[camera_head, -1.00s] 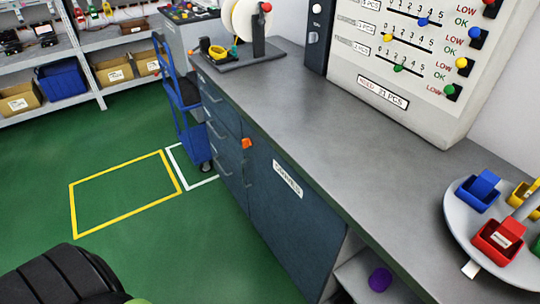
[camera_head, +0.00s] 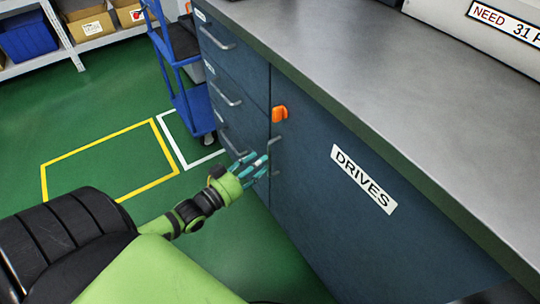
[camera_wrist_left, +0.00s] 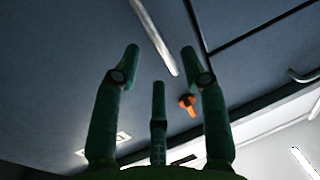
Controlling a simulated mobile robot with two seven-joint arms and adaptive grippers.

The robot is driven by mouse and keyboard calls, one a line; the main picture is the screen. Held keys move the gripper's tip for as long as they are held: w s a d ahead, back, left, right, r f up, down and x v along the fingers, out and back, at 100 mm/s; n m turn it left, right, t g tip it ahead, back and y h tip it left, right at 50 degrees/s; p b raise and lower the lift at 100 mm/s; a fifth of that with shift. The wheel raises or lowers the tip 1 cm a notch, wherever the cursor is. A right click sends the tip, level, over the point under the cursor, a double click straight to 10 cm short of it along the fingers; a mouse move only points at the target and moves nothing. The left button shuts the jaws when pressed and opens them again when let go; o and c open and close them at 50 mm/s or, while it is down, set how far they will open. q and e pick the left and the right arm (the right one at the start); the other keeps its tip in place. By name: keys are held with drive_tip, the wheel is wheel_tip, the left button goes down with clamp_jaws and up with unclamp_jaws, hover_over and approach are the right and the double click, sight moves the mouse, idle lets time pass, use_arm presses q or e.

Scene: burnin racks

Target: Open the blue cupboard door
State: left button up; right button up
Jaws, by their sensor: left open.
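The blue cupboard door (camera_head: 320,205) has a white "DRIVES" label (camera_head: 363,179) and looks shut. Its upright metal handle (camera_head: 275,156) is near the door's left edge, with an orange latch piece (camera_head: 281,114) above it. My left gripper (camera_head: 262,164) is open, with its teal fingers just left of the handle and pointing at it. In the left wrist view, the handle (camera_wrist_left: 155,38) lies ahead, between the spread fingers (camera_wrist_left: 160,68), and the orange piece (camera_wrist_left: 188,104) shows beyond them. I cannot tell whether the fingers touch the handle. My right gripper is not in view.
Drawers with metal handles (camera_head: 224,95) are left of the door. The grey worktop (camera_head: 350,55) overhangs it. A blue cart (camera_head: 190,105) stands past the drawers, near a yellow floor outline (camera_head: 100,150). The green floor in front is clear.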

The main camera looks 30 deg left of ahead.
sight(270, 155)
use_arm(q)
drive_tip(key=w, duration=0.2)
drive_tip(key=w+d, duration=0.1)
drive_tip(key=w, duration=0.2)
drive_tip(key=shift+w+d+b, duration=0.1)
drive_tip(key=shift+d+b, duration=0.05)
drive_tip(key=shift+b, duration=0.2)
clamp_jaws()
